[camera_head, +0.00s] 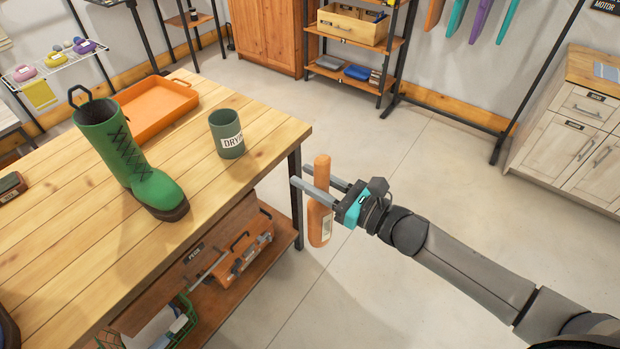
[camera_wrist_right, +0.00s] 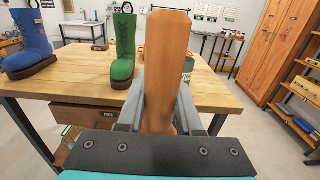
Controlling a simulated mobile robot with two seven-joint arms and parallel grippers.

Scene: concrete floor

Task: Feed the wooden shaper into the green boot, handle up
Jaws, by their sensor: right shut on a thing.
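The green boot (camera_head: 122,160) stands upright on the wooden table, its black pull loop up at the top and its toe pointing to the lower right. It also shows in the right wrist view (camera_wrist_right: 123,48). My right gripper (camera_head: 316,187) is shut on the wooden shaper (camera_head: 319,222), which hangs roughly upright in the air just past the table's right edge. The shaper's narrower end is up and its wider, labelled part is below the fingers. In the right wrist view the shaper (camera_wrist_right: 166,60) fills the middle. My left gripper is not in view.
A blue boot (camera_wrist_right: 30,42) stands left of the green one. A lower shelf holds an orange toolbox (camera_head: 240,250). Floor right of the table is clear.

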